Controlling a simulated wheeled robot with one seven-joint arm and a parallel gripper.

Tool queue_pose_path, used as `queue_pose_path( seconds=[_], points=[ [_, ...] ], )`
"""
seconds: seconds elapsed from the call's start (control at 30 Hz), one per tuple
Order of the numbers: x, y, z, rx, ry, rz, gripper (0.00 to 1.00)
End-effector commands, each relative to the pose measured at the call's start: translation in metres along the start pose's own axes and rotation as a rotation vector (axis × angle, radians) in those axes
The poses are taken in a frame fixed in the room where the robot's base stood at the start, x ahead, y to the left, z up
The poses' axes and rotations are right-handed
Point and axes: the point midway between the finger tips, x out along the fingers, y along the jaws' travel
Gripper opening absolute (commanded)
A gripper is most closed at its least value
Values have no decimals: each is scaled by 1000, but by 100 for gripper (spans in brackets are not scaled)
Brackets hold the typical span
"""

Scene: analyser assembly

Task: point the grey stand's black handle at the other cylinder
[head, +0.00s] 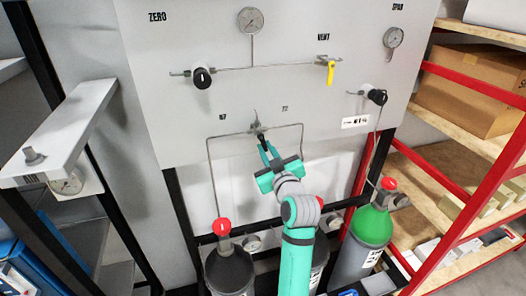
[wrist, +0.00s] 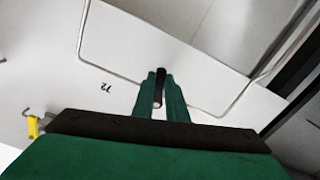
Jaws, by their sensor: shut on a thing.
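The grey stand's panel (head: 300,95) fills the middle of the head view. Its small valve (head: 257,128) sits low on the panel between two number labels, with a thin pipe running down on each side. The black handle (wrist: 159,86) shows between my gripper's green fingers in the wrist view. My gripper (head: 266,155) is shut on this handle just below the valve, and partly hides it in the head view. A dark cylinder (head: 229,272) with a red cap stands at lower left. Another dark cylinder (head: 320,262) is mostly hidden behind my arm.
A green-topped cylinder (head: 372,226) stands at lower right. Black knobs (head: 202,78) (head: 376,97), a yellow lever (head: 331,73) and gauges (head: 250,20) are on the panel. A red shelf rack (head: 470,195) with boxes is at right; a grey shelf (head: 62,130) is at left.

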Motion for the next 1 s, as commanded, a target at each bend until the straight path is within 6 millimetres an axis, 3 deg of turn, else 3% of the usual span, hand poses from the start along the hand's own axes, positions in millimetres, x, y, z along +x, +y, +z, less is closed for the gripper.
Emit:
queue_pose_path(
  seconds=[1.0],
  points=[
    [0,34,-16,-955,-3,0,0]
  ],
)
